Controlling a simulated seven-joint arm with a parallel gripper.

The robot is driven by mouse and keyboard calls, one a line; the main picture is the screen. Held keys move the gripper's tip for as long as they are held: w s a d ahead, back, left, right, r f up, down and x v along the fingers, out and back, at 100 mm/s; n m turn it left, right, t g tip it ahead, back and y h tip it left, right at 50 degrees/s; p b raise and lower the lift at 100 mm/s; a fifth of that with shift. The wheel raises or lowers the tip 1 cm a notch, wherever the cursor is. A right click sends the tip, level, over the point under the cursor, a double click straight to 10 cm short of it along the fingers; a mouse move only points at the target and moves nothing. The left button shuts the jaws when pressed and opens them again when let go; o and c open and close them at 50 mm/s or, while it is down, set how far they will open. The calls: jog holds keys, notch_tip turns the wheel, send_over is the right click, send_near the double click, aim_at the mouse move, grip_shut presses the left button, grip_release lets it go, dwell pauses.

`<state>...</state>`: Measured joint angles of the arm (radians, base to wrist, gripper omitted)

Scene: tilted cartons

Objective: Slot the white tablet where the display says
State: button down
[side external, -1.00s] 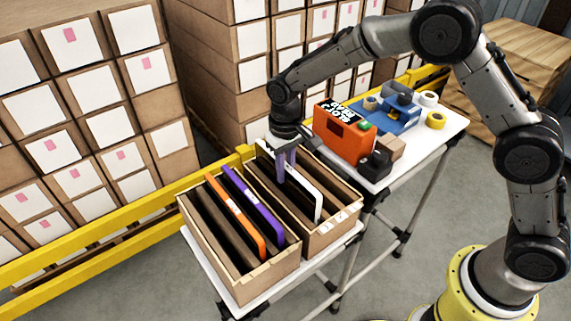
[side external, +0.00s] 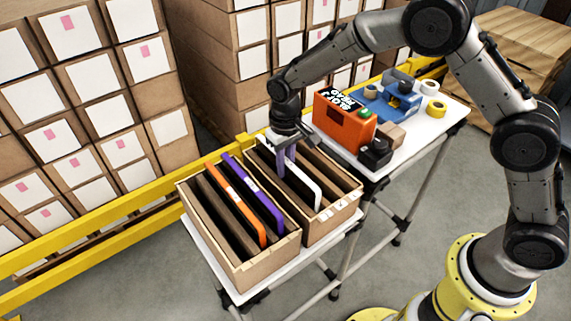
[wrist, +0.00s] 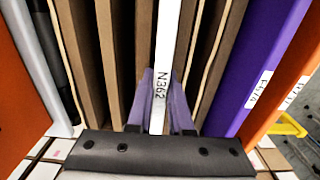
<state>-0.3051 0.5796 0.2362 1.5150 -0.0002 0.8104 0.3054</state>
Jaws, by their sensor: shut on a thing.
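The white tablet (side external: 304,183) stands on edge, leaning, in the right-hand carton (side external: 331,222). My gripper (side external: 286,165) is over that carton with its purple fingers closed on the tablet's upper edge. In the wrist view the white tablet (wrist: 164,60) runs between the two fingers (wrist: 159,105) and carries a label reading N362. The tablet's lower part is hidden in the carton. The display is likely the black sign (side external: 343,101) on the orange unit (side external: 341,125); its white text is turned and too small to read surely.
The left-hand carton (side external: 262,274) holds an orange tablet (side external: 237,206) and a purple tablet (side external: 255,196) between brown dividers. A blue holder (side external: 395,104), tape rolls (side external: 436,109) and a small black device (side external: 375,152) stand on the white table. A yellow rail (side external: 110,222) runs behind.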

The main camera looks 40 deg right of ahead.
jog(key=shift+f, duration=0.2)
dwell(0.6)
dwell(0.4)
jog(key=c, duration=0.8)
grip_release()
jog(key=shift+o, duration=0.3)
jog(key=shift+f, duration=0.15)
notch_tip(320, 180, up, 14)
